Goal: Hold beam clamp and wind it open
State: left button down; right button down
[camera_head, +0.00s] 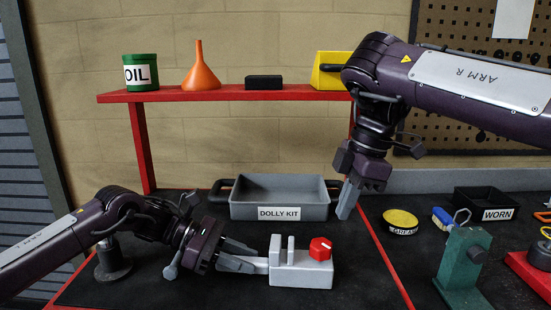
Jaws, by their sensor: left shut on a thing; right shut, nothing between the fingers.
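The beam clamp is a light grey block (300,272) with upright jaw plates and a red knob (320,248) with a white mark on its right end. It lies at the front middle of the dark bench top. My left gripper (250,258) reaches it from the left and is shut on the clamp's left end. The exact contact is partly hidden by the fingers. My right gripper (348,201) points down, shut and empty, above and behind the knob. It is apart from the clamp, by the right end of the dolly kit tray.
The grey DOLLY KIT tray (320,212) stands behind the clamp. A red shelf (225,96) holds an oil can, funnel, black block and yellow box. At right are a grease tin (400,221), green stand (463,268) and black WORN tray (487,202). The bench just right of the knob is clear.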

aim_at(321, 251)
jog(key=shift+s+a+f+n+t, duration=0.25)
jog(key=shift+s+f+n, duration=0.65)
jog(key=shift+n, duration=0.9)
jog(key=shift+s+a+f+n+t, duration=0.2)
jog(key=shift+s+f+n, duration=0.65)
jog(key=shift+n, duration=0.95)
jog(key=shift+s+a+f+n+t, duration=0.25)
jog(key=shift+s+f+n, duration=0.3)
jog(key=shift+f+n, duration=0.95)
jog(key=shift+w+a+r+n, duration=0.15)
jog(key=shift+w+r+n, duration=0.05)
jog(key=shift+r+n, duration=0.1)
jog(key=shift+w, duration=0.2)
jog(key=shift+w+d, duration=0.45)
jog(key=shift+w+d, duration=0.15)
jog(key=shift+w, duration=0.15)
jog(key=shift+w, duration=0.25)
jog(key=shift+d, duration=0.25)
